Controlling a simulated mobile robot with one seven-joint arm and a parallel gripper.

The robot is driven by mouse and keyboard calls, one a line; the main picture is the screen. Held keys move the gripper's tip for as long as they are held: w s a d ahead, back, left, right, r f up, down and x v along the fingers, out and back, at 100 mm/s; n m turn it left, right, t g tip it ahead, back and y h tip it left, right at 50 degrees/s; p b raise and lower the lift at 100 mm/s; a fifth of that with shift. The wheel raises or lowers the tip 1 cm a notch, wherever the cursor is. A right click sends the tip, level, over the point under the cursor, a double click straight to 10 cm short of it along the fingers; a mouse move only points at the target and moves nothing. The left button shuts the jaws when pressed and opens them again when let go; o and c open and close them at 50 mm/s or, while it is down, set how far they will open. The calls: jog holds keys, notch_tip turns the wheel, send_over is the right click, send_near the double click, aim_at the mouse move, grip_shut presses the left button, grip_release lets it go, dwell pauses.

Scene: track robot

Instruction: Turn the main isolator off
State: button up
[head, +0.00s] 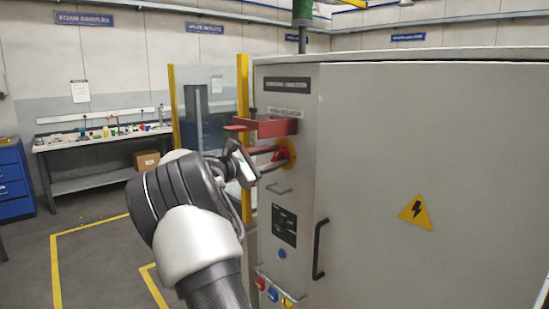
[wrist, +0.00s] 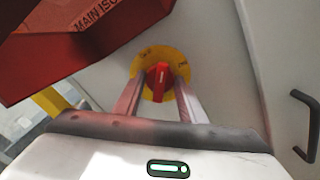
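The main isolator is a red knob (wrist: 157,82) on a round yellow plate (wrist: 178,62) on the grey cabinet's narrow panel. The knob shows upright in the wrist view, with small lettering at the plate's upper left and right that is hard to read. It also shows in the head view, where the knob (head: 280,154) is partly hidden by my gripper (head: 274,159). My gripper (wrist: 159,88) is open, with one finger on each side of the knob. I cannot tell whether either finger touches it.
A red flap (head: 272,127) sticks out just above the isolator; it fills the upper left of the wrist view (wrist: 75,40). A yellow-framed clear screen (head: 210,105) stands behind.

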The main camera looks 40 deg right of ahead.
jog(key=c, duration=0.4)
jog(key=shift+r+n+p, duration=0.15)
jog(key=shift+n+p, duration=0.15)
jog(key=shift+p, duration=0.3)
jog(key=n+p, duration=0.7)
jog(key=p, duration=0.3)
jog(key=shift+p, duration=0.35)
jog(key=o, duration=1.1)
